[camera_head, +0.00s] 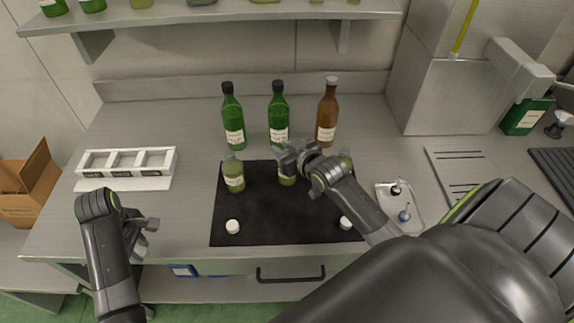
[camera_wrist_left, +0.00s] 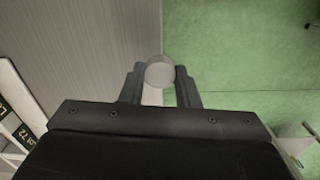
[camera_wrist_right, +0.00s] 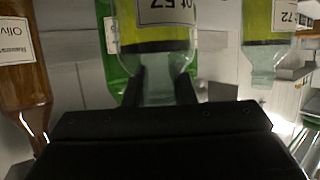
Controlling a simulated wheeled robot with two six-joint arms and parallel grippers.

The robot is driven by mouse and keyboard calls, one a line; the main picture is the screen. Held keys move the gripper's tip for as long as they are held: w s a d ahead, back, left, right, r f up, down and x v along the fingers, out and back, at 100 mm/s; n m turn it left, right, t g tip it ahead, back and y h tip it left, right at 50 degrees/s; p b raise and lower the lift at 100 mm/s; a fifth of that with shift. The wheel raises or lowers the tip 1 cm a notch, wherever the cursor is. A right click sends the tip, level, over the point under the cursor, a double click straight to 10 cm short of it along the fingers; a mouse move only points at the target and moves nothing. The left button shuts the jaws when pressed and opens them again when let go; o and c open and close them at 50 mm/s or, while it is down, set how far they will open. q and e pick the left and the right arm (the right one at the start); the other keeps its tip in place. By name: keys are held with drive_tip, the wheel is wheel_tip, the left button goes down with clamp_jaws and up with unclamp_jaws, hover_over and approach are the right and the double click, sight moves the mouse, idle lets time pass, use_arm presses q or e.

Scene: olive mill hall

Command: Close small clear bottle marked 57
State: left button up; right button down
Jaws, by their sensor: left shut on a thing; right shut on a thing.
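The small clear bottle marked 57 (camera_wrist_right: 165,25) holds yellow-green oil and fills the middle of the right wrist view, upside down there. In the head view it stands upright over the black mat (camera_head: 270,215), partly hidden by my right gripper (camera_head: 293,157). My right gripper is shut on its neck; I cannot tell whether its base touches the mat. My left gripper (camera_head: 148,230) is near the counter's front edge, left of the mat. In the left wrist view it is shut on a round whitish cap (camera_wrist_left: 160,72).
A bottle marked 72 (camera_wrist_right: 268,35) stands left on the mat (camera_head: 234,177); another (camera_head: 346,160) is partly hidden at right. White caps lie on the mat (camera_head: 232,227) (camera_head: 346,223). Two green bottles (camera_head: 232,115) (camera_head: 278,115) and a brown one (camera_head: 327,112) stand behind. A white rack (camera_head: 125,183) is left.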

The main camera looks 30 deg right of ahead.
use_arm(q)
drive_tip(key=shift+f, duration=0.15)
use_arm(e)
drive_tip(key=shift+s+f, duration=0.15)
drive_tip(key=shift+f, duration=0.25)
use_arm(q)
drive_tip(key=shift+w+f, duration=0.1)
use_arm(e)
drive_tip(key=shift+r, duration=0.5)
use_arm(q)
drive_tip(key=shift+f+b, duration=0.4)
drive_tip(key=shift+b, duration=0.15)
use_arm(e)
wheel_tip(320, 180, up, 9)
drive_tip(key=shift+r, duration=0.1)
idle(0.5)
